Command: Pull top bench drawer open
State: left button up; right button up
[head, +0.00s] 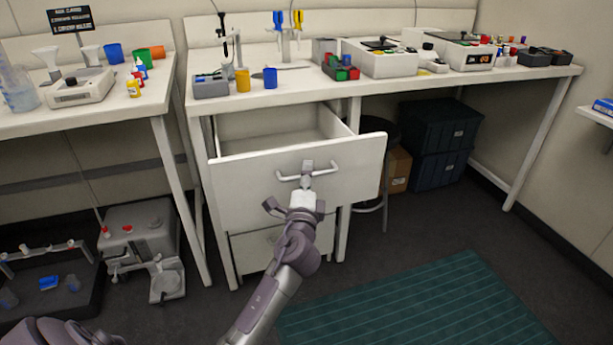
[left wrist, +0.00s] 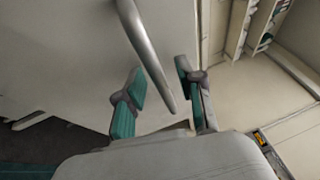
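The top bench drawer (head: 245,180) stands pulled out from under the middle bench, and its empty-looking inside shows behind the white front. Its bar handle (head: 330,168) is on the front's upper middle. My left gripper (head: 306,178) is at the middle of this handle. In the left wrist view, the handle bar (left wrist: 145,50) runs between the two fingers of my left gripper (left wrist: 161,80). A gap shows on both sides of the bar, so the fingers are around it but look open. My right gripper is not in view.
A lower drawer (head: 255,250) sits shut below. A stool (head: 378,130) stands just right of the open drawer, near dark bins (head: 440,130). A white machine (head: 140,245) is on the floor at left. A green mat (head: 420,310) lies on otherwise clear floor in front.

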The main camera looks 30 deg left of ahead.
pick_arm(q)
jog(key=v, duration=1.2)
